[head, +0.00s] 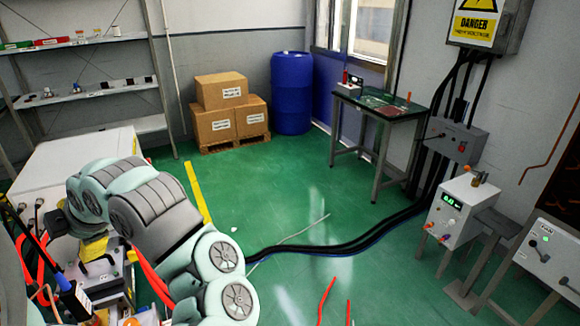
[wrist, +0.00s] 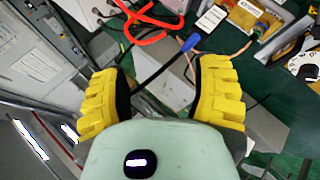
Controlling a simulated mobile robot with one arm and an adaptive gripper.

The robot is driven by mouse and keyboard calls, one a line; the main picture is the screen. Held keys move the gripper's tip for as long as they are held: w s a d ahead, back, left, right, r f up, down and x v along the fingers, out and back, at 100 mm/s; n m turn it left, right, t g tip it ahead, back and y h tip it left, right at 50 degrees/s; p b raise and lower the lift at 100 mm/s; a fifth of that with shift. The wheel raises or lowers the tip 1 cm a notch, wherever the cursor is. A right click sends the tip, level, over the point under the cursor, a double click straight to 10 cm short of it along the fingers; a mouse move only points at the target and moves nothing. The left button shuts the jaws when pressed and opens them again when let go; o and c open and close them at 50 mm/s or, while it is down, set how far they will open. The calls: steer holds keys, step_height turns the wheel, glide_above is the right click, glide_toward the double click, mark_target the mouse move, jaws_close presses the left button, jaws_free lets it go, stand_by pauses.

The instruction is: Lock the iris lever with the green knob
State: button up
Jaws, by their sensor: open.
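My gripper (wrist: 160,72) is open in the wrist view, its two yellow ribbed fingers wide apart with nothing held between them. Below and beyond the fingers are a red cable (wrist: 150,36), a black cable with a blue plug (wrist: 190,42) and a grey box. I cannot make out the iris lever or its green knob in either view. In the head view my arm bends over the crowded equipment at the lower left and hides part of it.
A black-and-white dial (wrist: 303,66) sits at the wrist view's right edge. In the head view, a blue drum (head: 292,92) and stacked boxes (head: 222,92) stand at the back. A green-topped table (head: 378,104) is at the right. Cables cross the green floor (head: 300,200).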

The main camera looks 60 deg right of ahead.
steer(key=shift+c, duration=1.4)
steer(key=shift+w+d, duration=0.15)
steer(key=shift+c, duration=0.7)
steer(key=w+d+f+m, duration=0.1)
steer(key=w+d+m, duration=0.1)
steer(key=w+d+f+m+g+h, duration=0.1)
steer(key=d+m, duration=0.1)
steer(key=w+d+f+m+g+p, duration=0.1)
steer(key=w+d+m, duration=0.1)
steer(key=shift+w+d+h, duration=0.15)
steer(key=shift+w+h, duration=0.15)
steer(key=shift+h, duration=0.1)
jaws_close()
steer(key=s+a+f+m+g, duration=0.2)
steer(key=s+f+m+g, duration=0.1)
steer(key=f, duration=0.4)
steer(key=s+a+f+m+g, duration=0.3)
steer(key=s+f+g, duration=0.1)
steer(key=f, duration=0.4)
steer(key=s+a+f+m+g+p, duration=0.1)
steer(key=s+a+f+m+g, duration=0.2)
steer(key=f, duration=0.4)
steer(key=shift+s+a+f+m, duration=0.2)
steer(key=shift+s+a+m, duration=0.05)
steer(key=shift+s+m, duration=0.25)
